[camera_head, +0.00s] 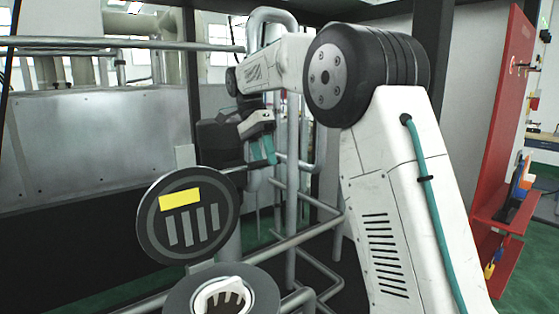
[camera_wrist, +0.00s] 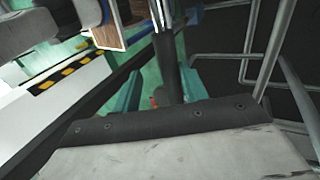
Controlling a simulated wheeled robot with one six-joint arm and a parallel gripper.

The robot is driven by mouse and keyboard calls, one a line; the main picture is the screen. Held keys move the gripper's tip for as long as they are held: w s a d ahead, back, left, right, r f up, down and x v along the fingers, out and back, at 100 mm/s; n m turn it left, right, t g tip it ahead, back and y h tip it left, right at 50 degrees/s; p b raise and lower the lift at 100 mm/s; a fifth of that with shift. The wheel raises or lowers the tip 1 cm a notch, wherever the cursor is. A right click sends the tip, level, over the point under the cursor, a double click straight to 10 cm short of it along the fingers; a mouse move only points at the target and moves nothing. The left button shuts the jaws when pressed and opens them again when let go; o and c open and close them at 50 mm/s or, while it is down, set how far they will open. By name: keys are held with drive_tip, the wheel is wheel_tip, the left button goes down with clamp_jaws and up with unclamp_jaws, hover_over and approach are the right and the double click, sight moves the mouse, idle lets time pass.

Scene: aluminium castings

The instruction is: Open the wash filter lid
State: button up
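The wash filter lid (camera_head: 187,215) is a dark round disc with grey slots and a yellow label. In the head view it stands raised and steeply tilted above the filter's round opening (camera_head: 180,303), where a white insert (camera_head: 222,296) shows. A short handle (camera_head: 236,169) sticks out from the lid's upper right edge toward my gripper (camera_head: 262,152). My gripper's teal fingers are apart, near the handle's end. In the wrist view, a dark bar runs between the spread fingers (camera_wrist: 160,85), with a gap visible on the left; contact is unclear.
Metal pipes (camera_head: 290,243) run behind and below the lid. A grey metal panel (camera_head: 90,130) stands at the left. A red tool rack (camera_head: 500,170) stands at the right. The wrist view shows a yellow-black striped edge (camera_wrist: 70,70) at the left.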

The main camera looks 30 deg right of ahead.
wheel_tip(320, 180, up, 3)
drive_tip(key=shift+f, duration=0.15)
drive_tip(key=s+a+r, duration=0.1)
drive_tip(key=s, duration=1.5)
drive_tip(key=shift+a, duration=0.25)
